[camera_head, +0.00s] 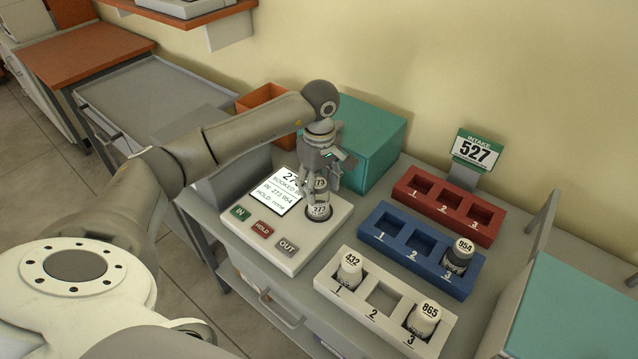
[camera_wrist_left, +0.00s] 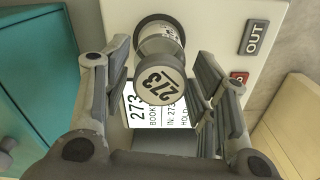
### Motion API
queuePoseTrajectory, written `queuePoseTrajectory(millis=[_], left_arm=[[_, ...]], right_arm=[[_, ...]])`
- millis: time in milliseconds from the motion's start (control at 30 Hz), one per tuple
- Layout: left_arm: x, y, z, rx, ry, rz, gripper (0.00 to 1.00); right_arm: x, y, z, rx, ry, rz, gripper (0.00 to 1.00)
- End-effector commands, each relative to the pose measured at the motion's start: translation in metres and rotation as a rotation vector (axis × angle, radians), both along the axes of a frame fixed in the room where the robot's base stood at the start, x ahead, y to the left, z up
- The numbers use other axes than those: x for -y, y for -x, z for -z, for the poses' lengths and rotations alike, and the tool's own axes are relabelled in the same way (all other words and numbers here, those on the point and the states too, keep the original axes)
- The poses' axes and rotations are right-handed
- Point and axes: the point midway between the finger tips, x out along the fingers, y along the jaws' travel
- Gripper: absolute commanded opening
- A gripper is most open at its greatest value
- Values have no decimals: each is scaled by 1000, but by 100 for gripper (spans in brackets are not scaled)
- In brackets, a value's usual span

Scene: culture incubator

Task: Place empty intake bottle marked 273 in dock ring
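My left gripper (camera_head: 322,187) is above and around the bottle, pointing down. In the wrist view its fingers (camera_wrist_left: 160,62) stand apart on both sides of the bottle, with gaps visible. My right gripper is not in view.
The console has a screen (camera_head: 277,190) reading 273 booked and IN, HOLD, OUT buttons. A white rack (camera_head: 340,308) holds bottles 432 and 865, slot 2 empty. A blue rack (camera_head: 400,262) holds 954 in slot 3. A red rack (camera_head: 436,212) is empty. An intake sign (camera_head: 477,152) reads 527.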

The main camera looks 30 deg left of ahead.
Motion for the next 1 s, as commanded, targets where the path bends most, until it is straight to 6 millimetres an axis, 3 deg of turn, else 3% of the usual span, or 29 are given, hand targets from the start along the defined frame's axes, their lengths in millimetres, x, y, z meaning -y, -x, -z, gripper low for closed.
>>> queuePoseTrajectory(millis=[467, 1000], left_arm=[[0, -1, -6, 2, 1, 0, 63], [0, -2, -105, 4, 0, -1, 63]], right_arm=[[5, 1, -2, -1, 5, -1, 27], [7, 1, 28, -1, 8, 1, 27]])
